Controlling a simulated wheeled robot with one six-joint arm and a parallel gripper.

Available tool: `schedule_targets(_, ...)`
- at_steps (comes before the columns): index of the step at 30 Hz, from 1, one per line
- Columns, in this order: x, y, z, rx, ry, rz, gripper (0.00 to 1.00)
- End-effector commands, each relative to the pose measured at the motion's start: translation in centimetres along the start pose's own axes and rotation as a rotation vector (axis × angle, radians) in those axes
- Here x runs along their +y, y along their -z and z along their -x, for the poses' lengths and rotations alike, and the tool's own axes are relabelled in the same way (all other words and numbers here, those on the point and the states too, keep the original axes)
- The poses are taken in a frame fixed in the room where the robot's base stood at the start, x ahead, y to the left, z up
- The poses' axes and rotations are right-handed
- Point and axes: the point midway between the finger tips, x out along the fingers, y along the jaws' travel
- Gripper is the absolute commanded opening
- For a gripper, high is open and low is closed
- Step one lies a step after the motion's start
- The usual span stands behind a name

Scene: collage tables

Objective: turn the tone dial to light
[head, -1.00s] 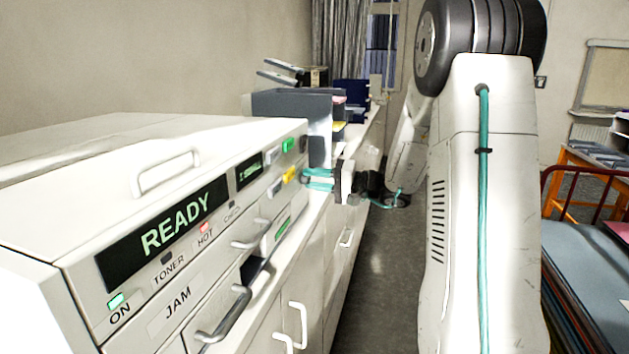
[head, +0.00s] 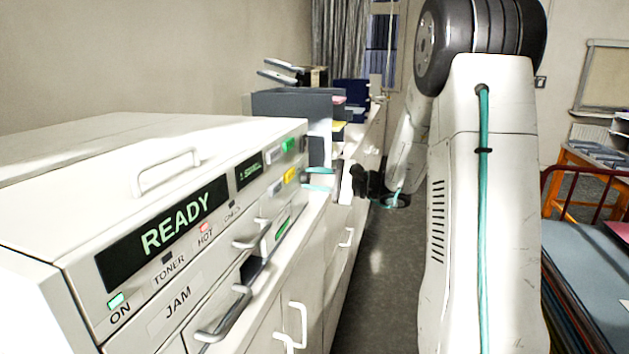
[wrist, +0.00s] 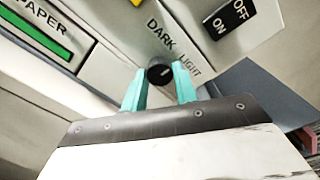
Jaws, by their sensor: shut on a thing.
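The tone dial (wrist: 158,76) is a small black round knob with a pale mark toward its right side in the wrist view. The labels DARK (wrist: 160,34) and LIGHT (wrist: 189,64) are printed above it and to its right. My gripper (wrist: 158,69) has its teal fingers on either side of the dial and is shut on it. In the head view my gripper (head: 320,178) is at the far end of the white machine's front (head: 185,270); the dial cannot be made out there.
In the wrist view a black ON/OFF switch (wrist: 227,18) sits above right of the dial, and a PAPER panel with a green strip (wrist: 35,35) is at upper left. In the head view, drawer handles (head: 225,315) stick out of the machine. A grey tray unit (head: 290,103) stands behind it.

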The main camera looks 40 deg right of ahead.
Motion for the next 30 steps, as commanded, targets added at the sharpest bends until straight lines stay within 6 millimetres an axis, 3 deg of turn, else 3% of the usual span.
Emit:
schedule_targets(18, 0.27, 0.03, 0.08, 0.002, -0.003, -0.545, 0.06)
schedule_targets(30, 0.33, 0.02, 0.08, 0.002, -0.003, -0.715, 0.06)
